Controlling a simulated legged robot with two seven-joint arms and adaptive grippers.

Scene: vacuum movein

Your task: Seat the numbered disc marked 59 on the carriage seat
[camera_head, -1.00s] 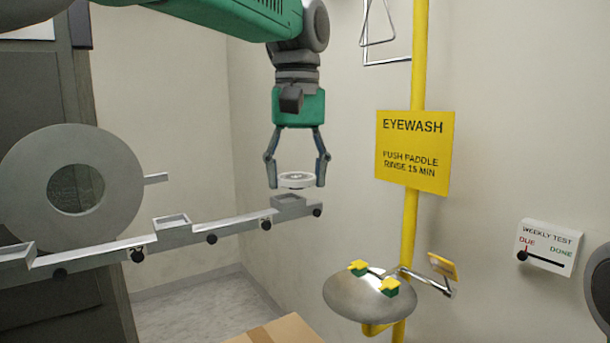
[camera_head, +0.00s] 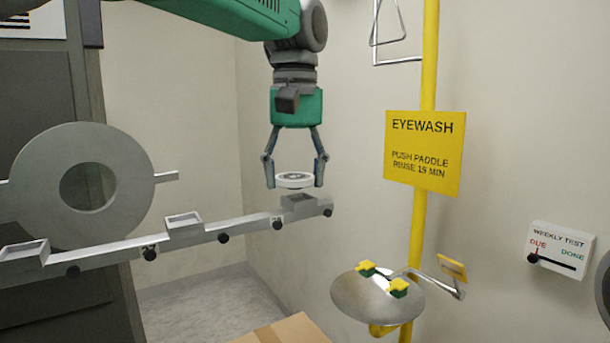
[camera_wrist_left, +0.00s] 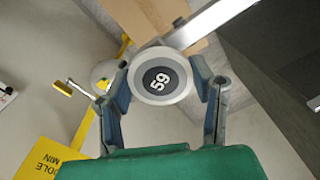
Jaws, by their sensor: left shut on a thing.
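My left gripper (camera_head: 295,172) points down and is shut on a white disc (camera_head: 295,180). In the left wrist view the disc (camera_wrist_left: 161,76) shows the number 59 on a dark centre, and it sits between both fingers. In the head view the disc is just above the square seat (camera_head: 299,200) at the right end of a grey rail (camera_head: 208,235). A small gap seems to show, but I cannot tell for sure whether they touch. Two more seats stand on the rail, one in the middle (camera_head: 184,225) and one at the left (camera_head: 24,255); both look empty. My right gripper is not in view.
A large grey ring (camera_head: 125,185) stands behind the rail at the left. At the right are a yellow pole with an EYEWASH sign (camera_head: 423,152), a steel bowl (camera_head: 377,300) and a test gauge (camera_head: 561,248). A cardboard box (camera_head: 285,330) is below the rail.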

